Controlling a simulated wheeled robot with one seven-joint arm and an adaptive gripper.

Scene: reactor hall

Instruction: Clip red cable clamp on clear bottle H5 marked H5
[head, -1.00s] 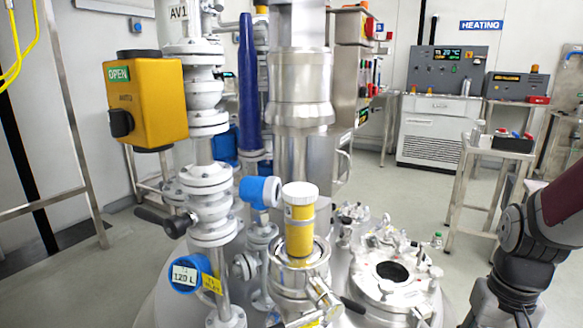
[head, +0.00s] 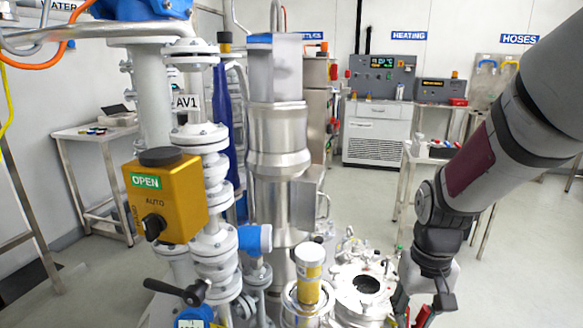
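My gripper (head: 412,312) hangs at the bottom right, beside the reactor lid, and is cut off by the lower picture edge. Red parts show at its fingers. I cannot tell whether they are the red cable clamp or part of the gripper, nor whether the fingers are open or shut. I cannot make out a clear bottle marked H5. Small items stand on the side table (head: 436,160) at the right, too small to read.
The steel reactor lid (head: 335,302) with an open round port is left of my gripper. The yellow valve box (head: 165,197) and white pipes rise at the left. Floor at the right is clear.

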